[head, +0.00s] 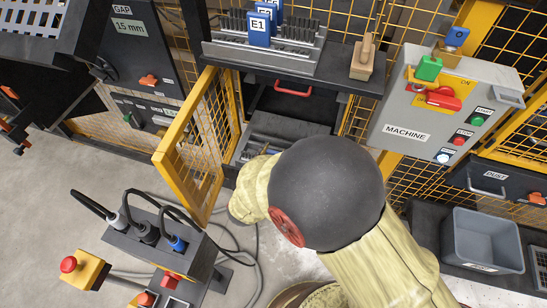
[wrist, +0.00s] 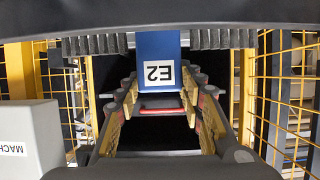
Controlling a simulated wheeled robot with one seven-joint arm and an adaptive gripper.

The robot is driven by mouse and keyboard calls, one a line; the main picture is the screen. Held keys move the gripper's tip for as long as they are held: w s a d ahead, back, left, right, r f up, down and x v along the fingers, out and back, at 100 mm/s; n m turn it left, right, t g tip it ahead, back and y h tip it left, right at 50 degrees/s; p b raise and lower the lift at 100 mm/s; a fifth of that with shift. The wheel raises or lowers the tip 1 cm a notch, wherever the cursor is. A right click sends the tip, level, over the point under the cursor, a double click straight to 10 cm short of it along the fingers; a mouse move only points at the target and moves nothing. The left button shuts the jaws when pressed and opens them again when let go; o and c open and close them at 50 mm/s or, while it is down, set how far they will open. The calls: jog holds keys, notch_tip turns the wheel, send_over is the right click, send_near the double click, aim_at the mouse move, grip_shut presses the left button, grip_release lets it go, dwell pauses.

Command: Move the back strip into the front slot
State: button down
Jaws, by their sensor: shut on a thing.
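A strip labelled E2 (wrist: 155,50) shows in the wrist view, where the picture is upside down. It has a blue block in its middle and rows of dark grey teeth on both sides. My gripper (wrist: 160,88) is shut on this blue block, one finger at each side. In the head view my arm hides the gripper and the E2 strip. The open bay (head: 272,128) shows beyond the arm, with grey bar-like parts on its floor. Whether E2 is seated in a slot or held clear is not visible.
A rack (head: 300,65) above the bay holds a toothed strip labelled E1 (head: 260,28), with more blue blocks behind. A red handle (head: 293,88) hangs under it. A yellow mesh door (head: 190,150) stands open at left. The machine control box (head: 410,110) is at right.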

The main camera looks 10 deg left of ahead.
jog(key=shift+f, duration=0.4)
jog(key=shift+r, duration=0.15)
jog(key=c, duration=1.2)
grip_release()
jog(key=shift+f, duration=0.2)
jog(key=shift+o, duration=0.2)
jog(key=shift+r, duration=0.1)
jog(key=shift+s+r, duration=0.15)
jog(key=p+v, duration=0.4)
jog(key=v, duration=0.7)
jog(key=shift+s+p, duration=0.35)
